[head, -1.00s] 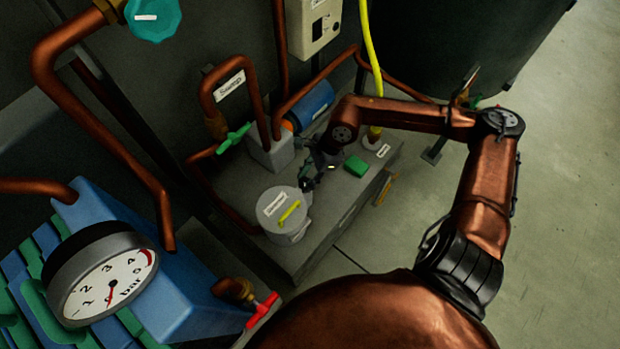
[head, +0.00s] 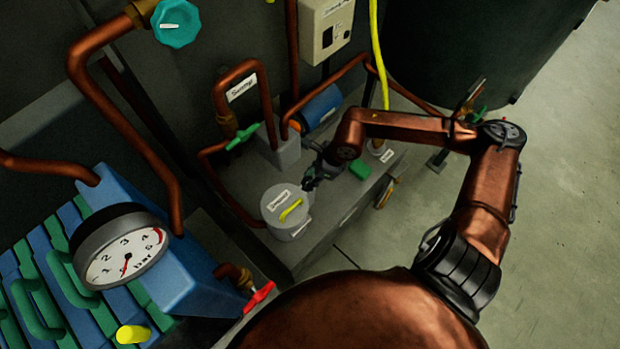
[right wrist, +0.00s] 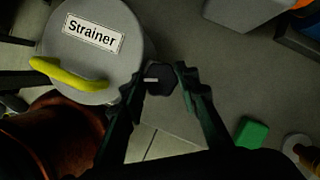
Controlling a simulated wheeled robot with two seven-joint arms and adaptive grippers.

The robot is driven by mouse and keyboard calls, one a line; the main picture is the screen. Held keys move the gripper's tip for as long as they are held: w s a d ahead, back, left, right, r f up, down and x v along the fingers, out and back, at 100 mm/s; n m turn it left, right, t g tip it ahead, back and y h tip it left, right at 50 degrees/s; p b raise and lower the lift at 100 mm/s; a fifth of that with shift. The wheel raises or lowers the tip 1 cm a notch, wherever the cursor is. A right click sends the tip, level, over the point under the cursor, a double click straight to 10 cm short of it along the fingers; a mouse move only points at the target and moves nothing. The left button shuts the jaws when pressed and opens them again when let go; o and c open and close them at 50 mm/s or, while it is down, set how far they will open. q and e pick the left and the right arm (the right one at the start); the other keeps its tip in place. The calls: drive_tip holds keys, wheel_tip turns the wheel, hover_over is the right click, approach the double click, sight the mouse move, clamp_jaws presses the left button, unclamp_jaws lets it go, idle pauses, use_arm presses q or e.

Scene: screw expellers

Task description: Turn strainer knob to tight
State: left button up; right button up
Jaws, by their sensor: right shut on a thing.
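The strainer (head: 273,222) is a round grey canister with a white label and a yellow handle (head: 290,210) on its lid. It also shows at the upper left of the right wrist view (right wrist: 115,40). A small dark faceted knob (right wrist: 162,82) with a short white mark sits beside the canister. The mark lies roughly level in the wrist view, on the knob's left part. My right gripper (right wrist: 163,78) is shut on this knob, one finger on each side. In the head view my right gripper (head: 311,180) hides the knob. My left gripper is not in view.
A green block (head: 360,169) sits on the grey base right of my gripper. Copper pipes, a green valve handle (head: 242,136) and a blue cylinder (head: 321,107) stand behind. A pressure gauge (head: 122,252) is at the lower left. Open floor lies to the right.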

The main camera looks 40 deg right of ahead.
drive_tip(key=o, duration=1.2)
drive_tip(key=shift+c, duration=0.2)
